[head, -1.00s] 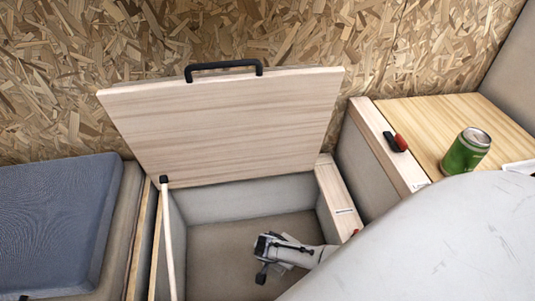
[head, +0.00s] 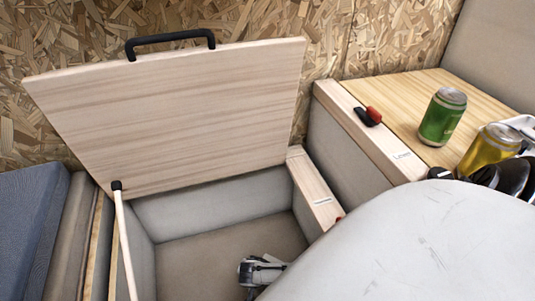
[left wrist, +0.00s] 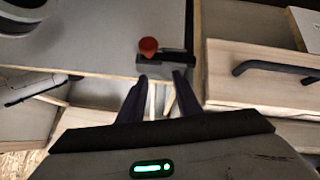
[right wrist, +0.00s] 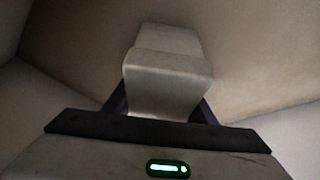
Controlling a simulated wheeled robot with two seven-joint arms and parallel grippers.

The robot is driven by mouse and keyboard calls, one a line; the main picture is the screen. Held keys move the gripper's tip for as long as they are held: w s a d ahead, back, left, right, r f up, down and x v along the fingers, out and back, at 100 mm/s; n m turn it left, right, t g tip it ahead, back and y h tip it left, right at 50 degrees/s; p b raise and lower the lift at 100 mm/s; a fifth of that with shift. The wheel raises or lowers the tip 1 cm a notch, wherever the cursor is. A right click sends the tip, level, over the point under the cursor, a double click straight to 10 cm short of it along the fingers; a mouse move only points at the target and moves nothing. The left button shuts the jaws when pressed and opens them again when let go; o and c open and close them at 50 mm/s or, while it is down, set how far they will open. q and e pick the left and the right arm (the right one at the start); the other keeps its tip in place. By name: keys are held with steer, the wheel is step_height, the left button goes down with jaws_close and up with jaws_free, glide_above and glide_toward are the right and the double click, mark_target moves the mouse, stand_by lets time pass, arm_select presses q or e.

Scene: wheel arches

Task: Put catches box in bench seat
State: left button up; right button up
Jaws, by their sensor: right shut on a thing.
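The bench seat (head: 137,234) stands open in the head view, its wooden lid (head: 180,110) tilted up against the back wall. A pale prop stick (head: 125,245) stands at the left. My right wrist (head: 258,268) is down inside the compartment. In the right wrist view my right gripper (right wrist: 160,108) is shut on a pale grey box-shaped thing (right wrist: 168,75), seemingly the catches box, with the compartment floor beyond it. The head view does not show this box. My left gripper (left wrist: 158,82) is open in the left wrist view, its fingers in front of a red-knobbed latch (left wrist: 148,47).
A green can (head: 442,117) and a yellow can (head: 490,150) stand on the wooden counter (head: 400,110) at right. A red-and-black latch (head: 368,115) sits on its edge. A blue cushion (head: 28,225) lies at left.

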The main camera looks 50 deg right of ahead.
steer(key=shift+f, duration=0.15)
steer(key=shift+f, duration=0.15)
steer(key=o, duration=1.4)
steer(key=shift+r, duration=0.2)
